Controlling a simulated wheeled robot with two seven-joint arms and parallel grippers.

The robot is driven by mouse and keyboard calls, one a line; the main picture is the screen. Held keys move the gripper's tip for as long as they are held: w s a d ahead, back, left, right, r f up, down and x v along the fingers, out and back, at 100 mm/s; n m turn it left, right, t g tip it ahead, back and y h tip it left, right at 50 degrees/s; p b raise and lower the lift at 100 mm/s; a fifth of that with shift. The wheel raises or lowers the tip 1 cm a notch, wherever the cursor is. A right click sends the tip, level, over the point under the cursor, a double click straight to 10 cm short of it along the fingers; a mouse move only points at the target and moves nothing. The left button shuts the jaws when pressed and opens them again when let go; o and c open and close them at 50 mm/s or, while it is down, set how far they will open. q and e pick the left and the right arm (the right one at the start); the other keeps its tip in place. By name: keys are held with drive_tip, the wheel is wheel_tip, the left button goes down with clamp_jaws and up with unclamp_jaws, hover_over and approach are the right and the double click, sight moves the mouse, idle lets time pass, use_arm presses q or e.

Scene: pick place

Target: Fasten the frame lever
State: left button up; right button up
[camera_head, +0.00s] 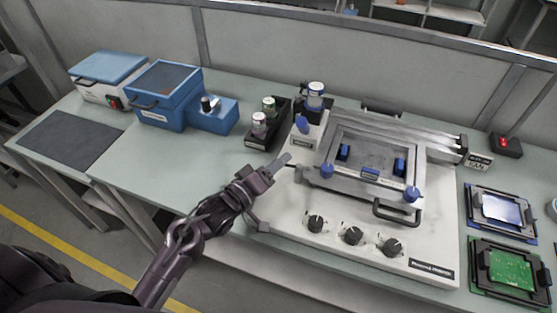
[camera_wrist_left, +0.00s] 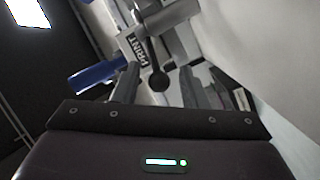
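The white printing machine (camera_head: 285,215) stands on the bench with a grey metal frame (camera_head: 372,178) lying over its top. Blue knobs (camera_head: 327,171) sit at the frame's front corners. My left gripper (camera_head: 266,174) is at the machine's left side, next to a short grey bar (camera_head: 282,160). In the left wrist view its fingers (camera_wrist_left: 158,88) are apart, with a black ball knob (camera_wrist_left: 160,80) showing between them; contact cannot be told. Beside it are a PRINT label (camera_wrist_left: 137,52) and a blue handle (camera_wrist_left: 97,74). I cannot tell which part is the frame lever. My right gripper is out of view.
A black tray (camera_head: 263,145) with small jars stands behind the gripper. Blue boxes (camera_head: 165,100) stand at the left. Dark trays with a blue panel (camera_head: 502,208) and a green board (camera_head: 511,268) lie at the right.

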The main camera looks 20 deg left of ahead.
use_arm(q)
drive_tip(key=shift+w, duration=0.2)
drive_tip(key=shift+d, duration=0.1)
clamp_jaws()
drive_tip(key=shift+w+r+m+g+h+p, duration=0.1)
drive_tip(key=shift+w+m+g+h+p, duration=0.15)
drive_tip(key=shift+h, duration=0.2)
drive_tip(key=shift+w+r+m+g+h+p, duration=0.15)
drive_tip(key=shift+m+h+p, duration=0.1)
drive_tip(key=shift+m+h, duration=0.15)
drive_tip(key=shift+w+f+m+g+h, duration=0.15)
drive_tip(key=shift+m+g+h, duration=0.2)
drive_tip(key=shift+h, duration=0.2)
drive_tip(key=shift+w+f+m+g+h, duration=0.1)
drive_tip(key=shift+m+g+h, duration=0.25)
drive_tip(key=shift+h, duration=0.15)
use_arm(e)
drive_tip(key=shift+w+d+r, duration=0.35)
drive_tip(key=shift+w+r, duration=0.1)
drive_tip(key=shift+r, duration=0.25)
use_arm(q)
drive_tip(key=shift+c, duration=1)
unclamp_jaws()
drive_tip(key=shift+o, duration=1)
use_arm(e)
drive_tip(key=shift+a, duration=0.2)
